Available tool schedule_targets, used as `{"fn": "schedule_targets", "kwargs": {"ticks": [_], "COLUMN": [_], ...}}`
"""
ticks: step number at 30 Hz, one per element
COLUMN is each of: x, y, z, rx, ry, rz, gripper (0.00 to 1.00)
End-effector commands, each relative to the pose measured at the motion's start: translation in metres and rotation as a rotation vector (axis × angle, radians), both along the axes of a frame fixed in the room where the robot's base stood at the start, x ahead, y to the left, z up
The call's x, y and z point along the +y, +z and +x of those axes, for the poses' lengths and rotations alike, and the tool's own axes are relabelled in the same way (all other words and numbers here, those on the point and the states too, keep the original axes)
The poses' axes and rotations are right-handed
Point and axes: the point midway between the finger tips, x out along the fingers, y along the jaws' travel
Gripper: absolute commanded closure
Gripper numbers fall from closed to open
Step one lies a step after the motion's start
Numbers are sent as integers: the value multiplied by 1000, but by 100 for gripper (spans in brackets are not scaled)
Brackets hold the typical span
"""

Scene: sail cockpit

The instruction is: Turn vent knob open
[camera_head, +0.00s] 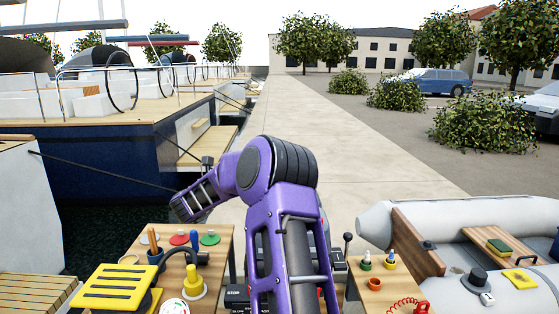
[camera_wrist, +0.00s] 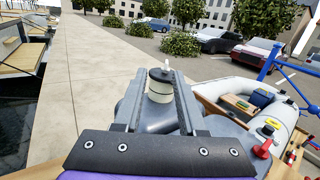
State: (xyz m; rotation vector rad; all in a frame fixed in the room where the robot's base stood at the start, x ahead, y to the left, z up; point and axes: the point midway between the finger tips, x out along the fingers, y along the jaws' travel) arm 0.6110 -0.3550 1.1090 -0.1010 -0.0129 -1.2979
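I cannot single out the vent knob for certain. My gripper (camera_wrist: 163,76) shows in the wrist view as two long grey fingers standing apart. A pale cylinder with a black cap and small white tip (camera_wrist: 160,90) shows between them; I cannot tell whether the fingers touch it. In the head view, my purple arm bends over the middle and its far end hangs at left, over the dock edge; the fingers cannot be made out there. A black round fitting (camera_head: 477,278) sits in the dinghy at right. A yellow stepped knob (camera_head: 193,282) stands on the left wooden table.
A grey dinghy (camera_head: 378,222) lies at right beside a small wooden panel with bottles and a red fitting (camera_head: 420,307). The paved dock (camera_head: 330,140) ahead is clear.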

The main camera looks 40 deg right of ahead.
Motion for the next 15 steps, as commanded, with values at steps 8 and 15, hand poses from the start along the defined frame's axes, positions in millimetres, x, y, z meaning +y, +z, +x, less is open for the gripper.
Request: {"fn": "schedule_targets", "kwargs": {"ticks": [8,15], "x": [-21,-66], "y": [-26,-25], "z": [-15,-5], "rx": [-52,-51], "ry": [-50,-50], "rz": [87,86], "gripper": [60,60]}}
